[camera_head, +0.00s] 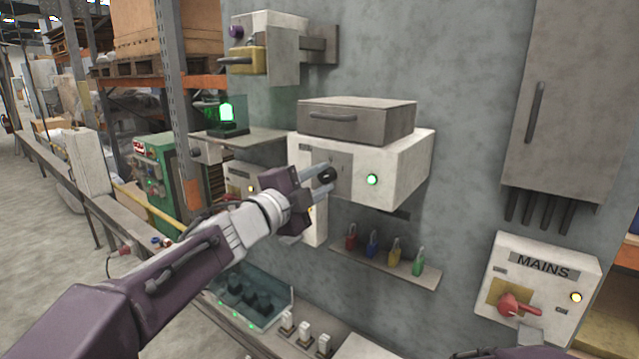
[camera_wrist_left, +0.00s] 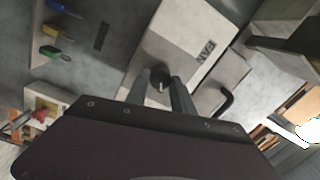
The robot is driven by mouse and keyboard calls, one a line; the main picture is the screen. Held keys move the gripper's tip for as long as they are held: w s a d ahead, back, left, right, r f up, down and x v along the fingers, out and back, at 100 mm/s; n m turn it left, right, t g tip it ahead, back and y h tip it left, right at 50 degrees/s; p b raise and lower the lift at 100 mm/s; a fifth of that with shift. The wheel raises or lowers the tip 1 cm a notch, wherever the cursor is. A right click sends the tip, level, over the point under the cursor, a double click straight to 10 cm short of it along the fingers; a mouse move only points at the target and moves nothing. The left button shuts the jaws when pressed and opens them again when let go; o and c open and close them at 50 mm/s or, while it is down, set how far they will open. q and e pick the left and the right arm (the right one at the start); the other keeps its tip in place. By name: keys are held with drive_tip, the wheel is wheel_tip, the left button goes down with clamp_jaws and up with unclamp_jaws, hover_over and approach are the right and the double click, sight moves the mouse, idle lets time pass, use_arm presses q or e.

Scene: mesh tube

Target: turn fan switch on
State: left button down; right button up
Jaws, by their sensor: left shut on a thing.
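The fan switch is a black round knob (camera_head: 326,175) on the front of a white box (camera_head: 405,165) on the grey wall. In the left wrist view the knob (camera_wrist_left: 160,80) has a pale pointer line and sits beside a plate marked FAN (camera_wrist_left: 205,52). My left gripper (camera_head: 322,179) reaches in from the left, its two fingers on either side of the knob, shut on it. A green lamp (camera_head: 372,180) is lit on the box, right of the knob. The fingers partly hide the panel around the knob.
A grey case with a handle (camera_head: 355,120) sits on top of the box. Below is a shelf with several coloured padlocks (camera_head: 394,252). A MAINS box with a red handle (camera_head: 520,305) is at lower right. A green lamp (camera_head: 227,112) glows at left.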

idle(0.4)
use_arm(q)
drive_tip(key=c, duration=1.1)
unclamp_jaws()
drive_tip(key=b+v, duration=0.1)
drive_tip(key=v, duration=0.8)
drive_tip(key=shift+w, duration=0.1)
